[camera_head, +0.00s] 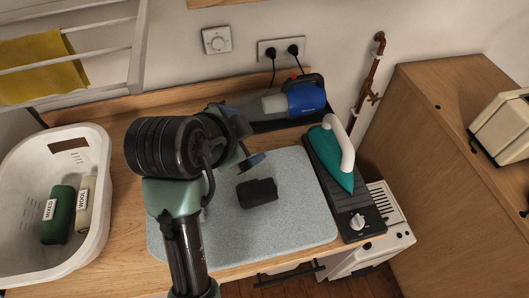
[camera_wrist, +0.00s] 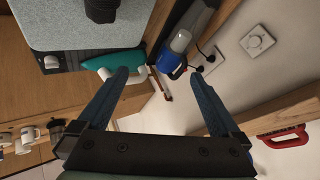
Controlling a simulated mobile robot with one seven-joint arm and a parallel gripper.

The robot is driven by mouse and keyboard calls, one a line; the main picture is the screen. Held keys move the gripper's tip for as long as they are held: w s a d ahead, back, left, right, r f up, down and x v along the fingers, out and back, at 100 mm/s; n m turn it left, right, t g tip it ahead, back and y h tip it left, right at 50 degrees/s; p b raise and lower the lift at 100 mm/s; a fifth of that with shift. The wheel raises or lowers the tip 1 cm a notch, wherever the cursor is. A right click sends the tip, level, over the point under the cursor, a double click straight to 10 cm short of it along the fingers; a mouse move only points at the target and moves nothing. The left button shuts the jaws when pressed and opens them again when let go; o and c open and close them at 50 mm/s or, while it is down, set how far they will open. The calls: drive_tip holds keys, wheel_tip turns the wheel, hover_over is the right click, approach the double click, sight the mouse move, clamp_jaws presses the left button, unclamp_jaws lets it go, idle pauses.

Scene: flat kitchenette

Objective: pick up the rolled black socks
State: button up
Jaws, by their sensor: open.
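The rolled black socks (camera_head: 258,193) lie on the grey speckled mat (camera_head: 300,225), right of the mat's middle. In the wrist view the dark roll (camera_wrist: 101,10) is at the top edge, partly cut off, on the mat (camera_wrist: 60,32). My gripper (camera_head: 246,146) is above the mat's far edge, just behind the socks in the head view. In the wrist view its two blue fingers (camera_wrist: 161,75) are wide apart with nothing held between them. The socks are outside the fingers. My arm hides part of the mat's left side.
A teal iron (camera_head: 337,155) stands on a dark panel right of the mat. A blue handheld vacuum (camera_head: 303,97) lies at the back by the wall. The mat's front right is clear.

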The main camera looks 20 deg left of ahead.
sight(250, 191)
drive_tip(key=s+f+m+g+h, duration=0.2)
drive_tip(key=s+f+g, duration=0.1)
drive_tip(key=s+f, duration=0.45)
drive_tip(key=shift+g, duration=0.4)
drive_tip(key=b+x, duration=0.1)
drive_tip(key=x, duration=0.1)
drive_tip(key=b+x, duration=0.1)
drive_tip(key=x, duration=0.1)
drive_tip(key=b+x, duration=0.2)
drive_tip(key=x, duration=0.1)
drive_tip(key=shift+w+a+r, duration=0.1)
drive_tip(key=shift+w+a, duration=0.2)
drive_tip(key=shift+w, duration=0.05)
drive_tip(key=shift+w+p+x, duration=0.2)
drive_tip(key=shift+p+x, duration=0.25)
drive_tip(key=shift+x, duration=2.6)
drive_tip(key=shift+a+r, duration=0.15)
drive_tip(key=shift+c, duration=0.2)
drive_tip(key=c, duration=1.1)
